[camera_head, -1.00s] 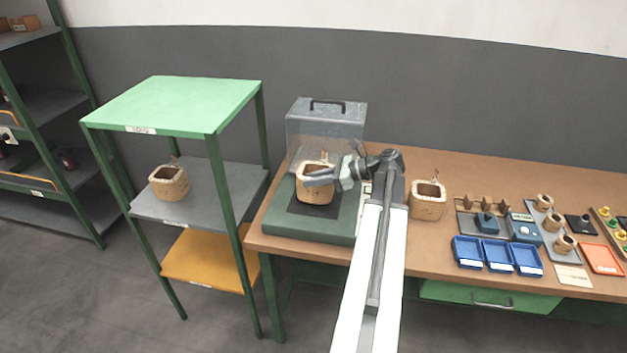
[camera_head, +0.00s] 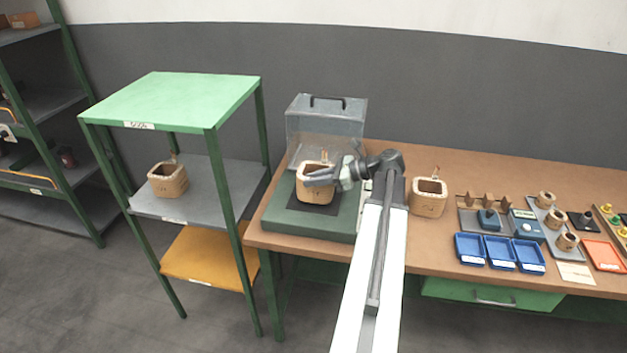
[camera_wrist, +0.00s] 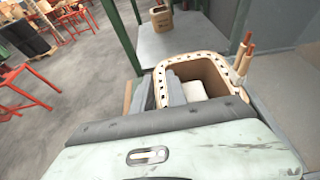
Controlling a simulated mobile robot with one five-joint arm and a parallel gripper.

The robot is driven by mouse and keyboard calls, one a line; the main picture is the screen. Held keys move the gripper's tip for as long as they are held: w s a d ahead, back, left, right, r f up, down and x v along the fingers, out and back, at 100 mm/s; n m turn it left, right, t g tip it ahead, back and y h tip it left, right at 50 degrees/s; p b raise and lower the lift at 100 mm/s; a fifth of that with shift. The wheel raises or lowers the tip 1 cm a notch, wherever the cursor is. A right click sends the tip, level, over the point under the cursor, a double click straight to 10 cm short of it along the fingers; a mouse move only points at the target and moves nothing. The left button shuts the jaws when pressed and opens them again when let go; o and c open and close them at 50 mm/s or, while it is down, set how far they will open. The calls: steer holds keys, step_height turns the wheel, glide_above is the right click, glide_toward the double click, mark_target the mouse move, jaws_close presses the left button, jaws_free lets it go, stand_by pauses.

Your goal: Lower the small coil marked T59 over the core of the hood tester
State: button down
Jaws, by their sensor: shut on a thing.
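A tan square coil (camera_head: 314,192) with leads on its top rim is at the dark pad of the hood tester (camera_head: 285,227), a green base with a raised clear hood (camera_head: 325,120). My gripper (camera_head: 325,178) is shut on the coil's wall from the right. In the wrist view my gripper (camera_wrist: 163,90) straddles the near wall of the coil (camera_wrist: 218,64), whose opening faces up. A pale block shows inside the opening; I cannot tell if it is the core. The coil hides the core in the head view, and no T59 mark is readable.
Another coil (camera_head: 428,197) stands on the brown bench (camera_head: 400,240) right of my arm. A third coil (camera_head: 168,180) is on the grey shelf of the green rack (camera_head: 185,100) at left. Blue bins (camera_head: 498,252) and small parts fill the bench's right side.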

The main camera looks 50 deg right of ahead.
steer(key=shift+f+b, duration=1)
steer(key=shift+f, duration=0.05)
steer(key=c, duration=1.3)
jaws_free()
steer(key=shift+r, duration=0.2)
steer(key=shift+o, duration=0.2)
steer(key=shift+c, duration=0.3)
steer(key=shift+r+p, duration=0.1)
steer(key=shift+p, duration=0.2)
steer(key=shift+o, duration=0.4)
step_height(320, 180, up, 10)
steer(key=p, duration=0.9)
steer(key=shift+p, duration=0.4)
steer(key=shift+f, duration=0.2)
